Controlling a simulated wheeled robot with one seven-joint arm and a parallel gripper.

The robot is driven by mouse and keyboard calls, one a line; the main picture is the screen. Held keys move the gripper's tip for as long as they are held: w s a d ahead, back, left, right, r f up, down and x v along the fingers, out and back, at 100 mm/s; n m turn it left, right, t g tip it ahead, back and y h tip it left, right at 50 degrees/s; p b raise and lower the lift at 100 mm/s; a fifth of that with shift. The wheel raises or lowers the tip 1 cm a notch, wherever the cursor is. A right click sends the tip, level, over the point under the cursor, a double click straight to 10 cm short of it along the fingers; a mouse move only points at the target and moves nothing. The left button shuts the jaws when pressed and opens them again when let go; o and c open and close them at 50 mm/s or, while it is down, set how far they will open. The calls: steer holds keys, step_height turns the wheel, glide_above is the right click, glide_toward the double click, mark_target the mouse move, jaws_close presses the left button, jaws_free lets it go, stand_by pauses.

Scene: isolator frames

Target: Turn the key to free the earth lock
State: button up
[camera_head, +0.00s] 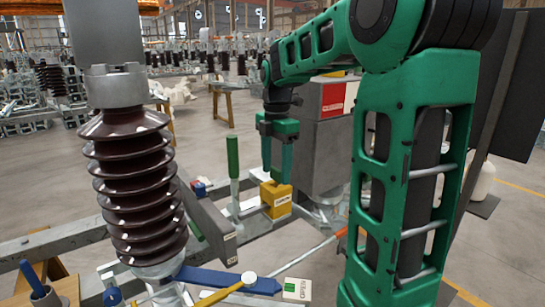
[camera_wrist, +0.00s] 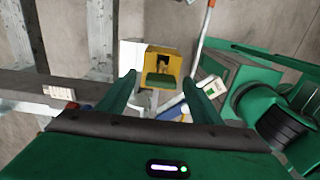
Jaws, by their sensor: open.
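The earth lock is a yellow block (camera_head: 276,200) with a pale label on its front, standing on the steel frame. In the wrist view the yellow block (camera_wrist: 176,64) lies between and just beyond my fingers. A dark shape shows in its opening, and a green piece (camera_wrist: 160,83), possibly the key, sits at its near side. My gripper (camera_head: 277,176) hangs fingers-down just above the block in the head view. In the wrist view my gripper (camera_wrist: 160,79) is open, a finger on either side of the green piece, with visible gaps. Whether the fingers touch anything is unclear.
A green upright handle (camera_head: 233,165) stands left of the lock. A brown ribbed insulator (camera_head: 135,185) rises at the left. A blue bar (camera_head: 225,279), a yellow lever (camera_head: 222,293) and an "OPEN" label (camera_head: 297,289) are in front. A grey cabinet (camera_head: 325,145) stands behind.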

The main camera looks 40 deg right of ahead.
steer(key=shift+f, duration=0.5)
steer(key=c, duration=1.1)
steer(key=shift+n, duration=3)
steer(key=shift+c, duration=0.2)
steer(key=shift+n, duration=2.9)
steer(key=o, duration=0.7)
steer(key=shift+c, duration=0.2)
steer(key=o, duration=0.6)
